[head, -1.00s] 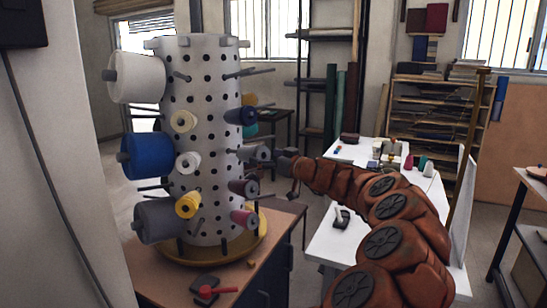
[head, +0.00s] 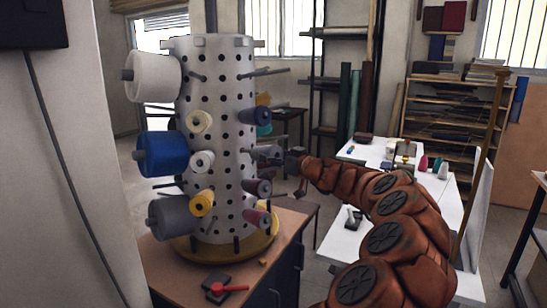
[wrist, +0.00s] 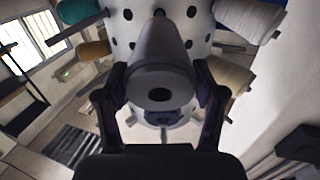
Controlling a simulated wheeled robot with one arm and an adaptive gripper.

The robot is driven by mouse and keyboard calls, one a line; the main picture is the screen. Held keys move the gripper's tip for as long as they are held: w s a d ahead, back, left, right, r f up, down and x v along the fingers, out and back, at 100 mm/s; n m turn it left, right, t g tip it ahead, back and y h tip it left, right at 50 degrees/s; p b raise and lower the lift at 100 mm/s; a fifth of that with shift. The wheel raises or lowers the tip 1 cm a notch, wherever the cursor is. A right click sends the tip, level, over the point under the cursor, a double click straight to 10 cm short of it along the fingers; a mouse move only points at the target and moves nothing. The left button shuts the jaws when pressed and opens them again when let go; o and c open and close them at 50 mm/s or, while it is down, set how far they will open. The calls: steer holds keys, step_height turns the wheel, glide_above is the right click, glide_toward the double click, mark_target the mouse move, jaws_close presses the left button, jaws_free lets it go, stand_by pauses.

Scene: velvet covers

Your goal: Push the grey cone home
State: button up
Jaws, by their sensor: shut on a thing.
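The grey cone (head: 268,153) is at the right side of the perforated white drum (head: 215,90), at mid height. In the wrist view the cone (wrist: 158,62) lies between the two dark fingers, with a round hole in the end facing me. Its far end points at the drum (wrist: 190,30). My gripper (head: 292,158) is shut on the cone; it also shows in the wrist view (wrist: 160,88). How far the cone sits on its peg is hidden.
Other spools crowd the drum: blue (head: 162,155), white (head: 152,78), yellow (head: 202,203) and maroon (head: 257,188). Bare pegs stick out around it. The drum stands in a yellow tray (head: 262,242) on a brown-topped cabinet. A white table (head: 335,240) stands to the right.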

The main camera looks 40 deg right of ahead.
steer(key=c, duration=0.4)
steer(key=shift+o, duration=0.2)
steer(key=shift+w+f, duration=0.1)
steer(key=shift+w, duration=0.05)
steer(key=shift+w+f+b, duration=0.25)
steer(key=shift+w+b, duration=0.6)
steer(key=shift+w, duration=0.4)
steer(key=shift+w+f+b, duration=0.25)
steer(key=shift+w+b, duration=0.6)
steer(key=shift+w, duration=0.4)
steer(key=o, duration=1.2)
steer(key=shift+r, duration=0.1)
steer(key=shift+o, duration=0.2)
